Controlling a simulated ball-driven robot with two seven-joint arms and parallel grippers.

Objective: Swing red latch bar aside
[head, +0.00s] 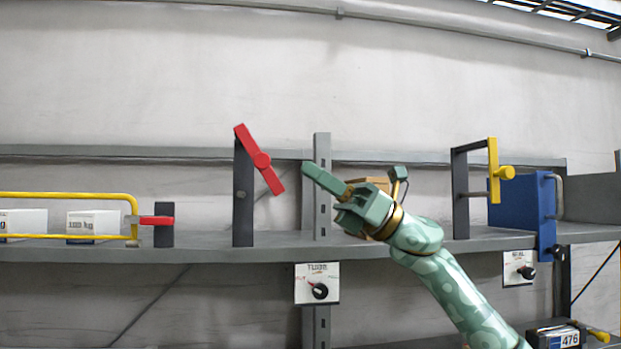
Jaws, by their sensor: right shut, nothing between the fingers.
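The fingertips point up and left, just right of the bar's lower end, with a small gap in the picture. Depth between them is hard to tell. My left gripper is out of view.
A yellow bar (491,170) stands on another dark frame beside a blue box (522,205) at right. A yellow rail (70,195) with a short red handle (157,220) fronts white boxes at left. A grey post (322,190) rises behind my gripper. A dial (317,284) hangs below the shelf.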

